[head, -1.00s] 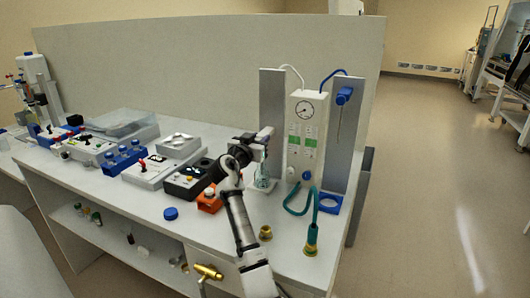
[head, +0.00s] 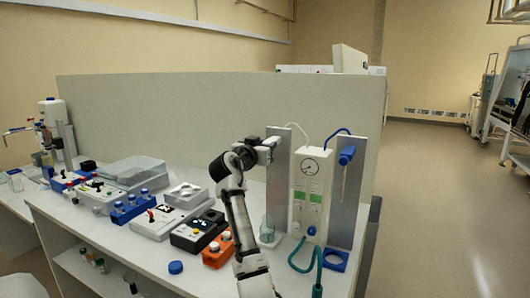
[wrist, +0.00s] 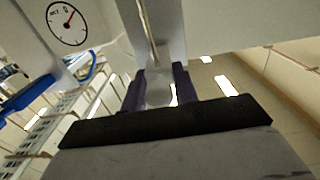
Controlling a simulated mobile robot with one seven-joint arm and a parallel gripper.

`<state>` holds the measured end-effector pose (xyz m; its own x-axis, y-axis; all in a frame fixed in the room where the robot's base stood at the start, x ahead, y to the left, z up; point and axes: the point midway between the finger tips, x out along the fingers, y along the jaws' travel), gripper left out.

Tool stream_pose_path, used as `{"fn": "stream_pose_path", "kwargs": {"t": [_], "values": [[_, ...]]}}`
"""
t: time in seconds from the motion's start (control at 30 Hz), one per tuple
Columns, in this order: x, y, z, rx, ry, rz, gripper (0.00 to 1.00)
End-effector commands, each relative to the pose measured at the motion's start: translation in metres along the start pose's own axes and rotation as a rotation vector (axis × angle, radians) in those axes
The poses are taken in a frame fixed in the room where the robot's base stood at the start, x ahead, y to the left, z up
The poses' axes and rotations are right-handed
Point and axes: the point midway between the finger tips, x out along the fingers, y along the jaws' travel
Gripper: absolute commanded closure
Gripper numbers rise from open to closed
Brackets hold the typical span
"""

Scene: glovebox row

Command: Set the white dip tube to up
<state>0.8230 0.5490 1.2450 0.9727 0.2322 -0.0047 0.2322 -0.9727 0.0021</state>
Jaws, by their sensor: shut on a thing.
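The white dip tube's carrier (head: 271,142) is near the top of the left grey post (head: 281,180). My gripper (head: 268,145) is shut on it, and its jaws hide most of it in the head view. In the wrist view, a pale piece (wrist: 159,92) sits between the two dark fingers of my gripper (wrist: 160,88), in front of the grey post. The thin tube below the carrier is too faint to make out. A clear glass vessel (head: 267,234) stands at the foot of the post, well below my gripper.
A white gauge unit (head: 311,190) stands just right of the post; its dial (wrist: 68,22) shows in the wrist view. A blue dip-tube carrier (head: 346,155) is on the right grey post (head: 348,205), above a blue square holder (head: 335,260). An orange box (head: 217,250) and black box (head: 197,230) stand left.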

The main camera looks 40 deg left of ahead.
Motion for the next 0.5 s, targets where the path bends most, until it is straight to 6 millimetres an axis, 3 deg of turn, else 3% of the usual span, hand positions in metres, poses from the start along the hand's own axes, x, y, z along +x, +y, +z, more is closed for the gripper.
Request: {"fn": "stream_pose_path", "kwargs": {"t": [0.33,0.37,0.47,0.5], "values": [[-0.0009,0.0009,-0.0100,0.004,0.014,-0.003,1.00],[-0.0009,0.0009,-0.0103,0.005,0.015,-0.003,0.69],[-0.0008,0.0008,-0.0095,0.004,0.014,-0.003,0.56],[-0.0007,0.0007,-0.0087,0.004,0.012,-0.003,0.56]]}}
